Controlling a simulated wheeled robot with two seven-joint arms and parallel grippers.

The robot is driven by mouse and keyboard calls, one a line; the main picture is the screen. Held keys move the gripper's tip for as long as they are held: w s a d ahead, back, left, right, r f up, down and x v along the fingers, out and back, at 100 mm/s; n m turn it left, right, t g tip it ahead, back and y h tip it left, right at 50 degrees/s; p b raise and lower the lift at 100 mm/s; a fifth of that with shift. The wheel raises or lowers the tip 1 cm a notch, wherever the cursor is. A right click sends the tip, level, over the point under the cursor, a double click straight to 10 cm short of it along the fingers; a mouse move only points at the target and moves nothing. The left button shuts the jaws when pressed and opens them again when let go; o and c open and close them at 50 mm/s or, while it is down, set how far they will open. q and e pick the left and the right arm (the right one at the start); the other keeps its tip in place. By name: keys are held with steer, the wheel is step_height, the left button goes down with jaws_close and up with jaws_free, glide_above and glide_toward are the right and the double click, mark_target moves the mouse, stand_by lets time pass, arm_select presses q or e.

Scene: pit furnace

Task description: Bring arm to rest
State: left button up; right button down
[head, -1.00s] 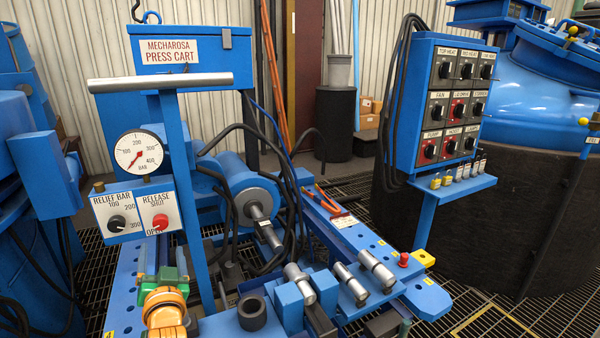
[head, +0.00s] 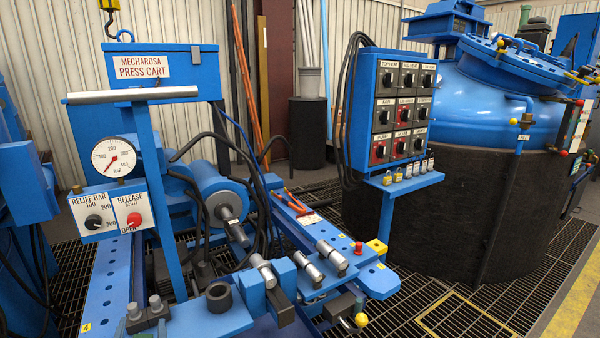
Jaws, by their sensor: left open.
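My right gripper is not in view.
The cart carries a pressure gauge (head: 114,157), a red release button (head: 134,219) and a ram cylinder (head: 222,200). A switch panel (head: 403,104) stands right of it, before the large furnace vessel (head: 430,220). Grating floor (head: 430,300) is free at front right.

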arm_select(q)
steer(key=s+d+f+m+g+h, duration=0.1)
steer(key=s+d+f+g+h, duration=0.15)
steer(key=s+d+f, duration=0.4)
steer(key=s+d+f+m+g+h, duration=0.1)
steer(key=s+d+f+g+h, duration=0.2)
steer(key=s, duration=0.7)
steer(key=s+d+f+m+g+h, duration=0.1)
steer(key=s+d+f+g+h, duration=0.1)
steer(key=s+d+f+g, duration=0.45)
steer(key=s+a+f+t, duration=0.1)
steer(key=s+f, duration=0.1)
steer(key=f, duration=0.5)
steer(key=s+a+f, duration=0.1)
steer(key=s+f, duration=0.1)
steer(key=f, duration=0.6)
steer(key=s+a+f, duration=0.2)
steer(key=s+f, duration=0.8)
steer(key=s, duration=0.1)
step_height(320, 180, up, 21)
steer(key=s+g+p, duration=0.1)
steer(key=p, duration=2)
steer(key=shift+s+d, duration=0.15)
steer(key=shift+d, duration=0.1)
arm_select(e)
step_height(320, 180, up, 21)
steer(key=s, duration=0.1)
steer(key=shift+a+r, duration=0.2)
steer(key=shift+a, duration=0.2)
